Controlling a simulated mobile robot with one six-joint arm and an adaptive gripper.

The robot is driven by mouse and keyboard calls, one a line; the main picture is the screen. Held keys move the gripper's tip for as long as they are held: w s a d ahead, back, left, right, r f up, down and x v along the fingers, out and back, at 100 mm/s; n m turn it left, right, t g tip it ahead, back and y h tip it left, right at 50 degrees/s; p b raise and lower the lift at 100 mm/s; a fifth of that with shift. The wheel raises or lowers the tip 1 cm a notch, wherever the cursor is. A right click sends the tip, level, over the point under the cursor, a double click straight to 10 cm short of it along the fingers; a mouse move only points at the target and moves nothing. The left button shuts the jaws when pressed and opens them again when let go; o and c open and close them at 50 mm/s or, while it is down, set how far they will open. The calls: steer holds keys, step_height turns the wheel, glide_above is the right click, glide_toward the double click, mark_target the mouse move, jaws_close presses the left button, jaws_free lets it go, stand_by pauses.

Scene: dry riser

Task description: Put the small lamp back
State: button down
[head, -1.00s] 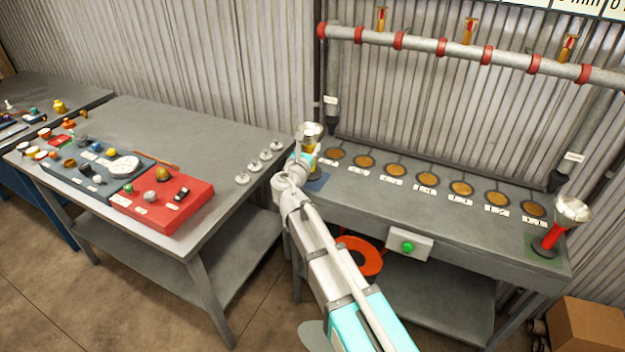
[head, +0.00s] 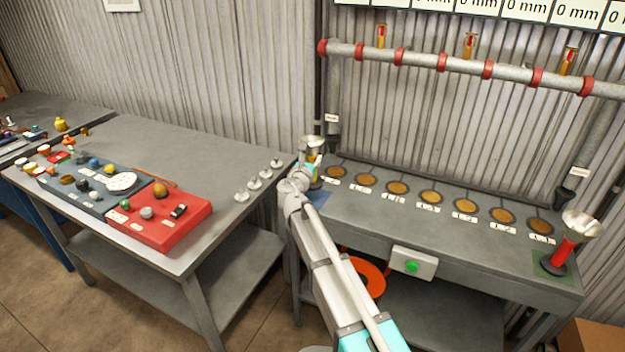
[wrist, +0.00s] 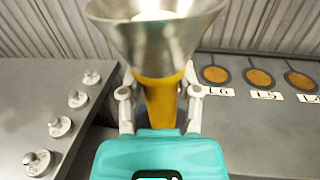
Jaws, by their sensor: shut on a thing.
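A lamp with a yellow body (wrist: 162,100) and a wide silver reflector (wrist: 155,35) is upright between the fingers of my gripper (wrist: 160,92), which is shut on it. In the head view its reflector (head: 313,146) shows above my gripper (head: 308,176), at the left end of the right bench. A blue pad (head: 319,198) lies there, partly hidden by my arm. The lamp's foot is hidden, so I cannot tell whether it touches the pad. A red lamp (head: 562,254) with a silver reflector stands on a green pad (head: 541,266) at the bench's right end.
A row of round brown discs (head: 430,197) with labels runs along the right bench. A pipe (head: 450,63) with red collars crosses above it. A green button (head: 411,267) is on the bench front. The left table (head: 190,135) holds small metal pieces (head: 254,183) and a red tray (head: 200,212).

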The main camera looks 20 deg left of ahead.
steer(key=w+a+f+b, duration=0.1)
steer(key=w+f+b, duration=0.3)
steer(key=f, duration=0.1)
steer(key=shift+w+a+f+b, duration=0.15)
steer(key=shift+a+b, duration=0.1)
steer(key=shift+b, duration=0.1)
steer(key=shift+f, duration=0.1)
steer(key=shift+w+a+f+b, duration=0.1)
steer(key=shift+w+f+b, duration=0.1)
steer(key=shift+f+b, duration=0.8)
steer(key=shift+w+a+f+b, duration=0.1)
steer(key=shift+w+f+b, duration=0.1)
steer(key=shift+f+b, duration=0.75)
steer(key=shift+c, duration=1.5)
jaws_free()
steer(key=shift+r, duration=0.1)
steer(key=s+d, duration=0.1)
steer(key=s, duration=1.1)
